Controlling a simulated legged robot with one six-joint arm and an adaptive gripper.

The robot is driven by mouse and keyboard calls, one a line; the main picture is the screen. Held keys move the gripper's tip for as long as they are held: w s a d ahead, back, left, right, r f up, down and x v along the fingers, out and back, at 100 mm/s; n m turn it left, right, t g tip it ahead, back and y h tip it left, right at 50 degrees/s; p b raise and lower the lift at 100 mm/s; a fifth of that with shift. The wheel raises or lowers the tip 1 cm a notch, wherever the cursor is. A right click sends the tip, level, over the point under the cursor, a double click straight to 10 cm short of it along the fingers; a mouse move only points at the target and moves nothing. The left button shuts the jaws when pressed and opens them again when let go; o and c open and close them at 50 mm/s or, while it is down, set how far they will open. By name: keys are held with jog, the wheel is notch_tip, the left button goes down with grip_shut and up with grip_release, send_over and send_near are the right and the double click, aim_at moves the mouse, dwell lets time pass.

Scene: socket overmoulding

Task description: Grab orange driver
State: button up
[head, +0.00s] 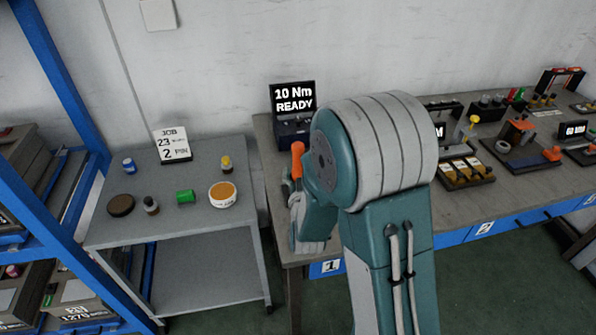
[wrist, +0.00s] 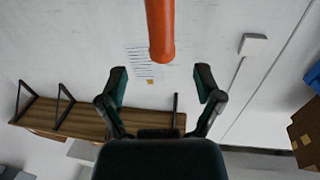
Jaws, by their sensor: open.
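The orange driver (head: 297,160) shows in the head view as an orange handle, close against the left side of my arm near the left end of the bench. Its lower part is hidden there. In the wrist view the orange handle (wrist: 160,28) comes in from the top edge, and its rounded end is centred between and just above my fingertips in the picture. My gripper (wrist: 161,78) is open, with one finger on each side and nothing between them. I cannot tell the exact depth from fingers to handle. The fingers cannot be made out in the head view.
A bench (head: 470,205) with several fixtures runs right. A "10 Nm READY" display (head: 293,97) stands behind the driver. A grey cart (head: 200,222) on the left holds small jars, a green part (head: 186,196) and a job card (head: 173,144). A blue-framed rack (head: 62,85) stands far left.

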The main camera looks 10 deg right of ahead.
aim_at(297, 156)
jog(key=w, duration=0.6)
jog(key=shift+w+d, duration=0.15)
jog(key=shift+d, duration=0.1)
jog(key=shift+w+d+r, duration=0.1)
jog(key=shift+w+d, duration=0.2)
jog(key=shift+w, duration=0.2)
jog(key=shift+a, duration=0.1)
grip_shut()
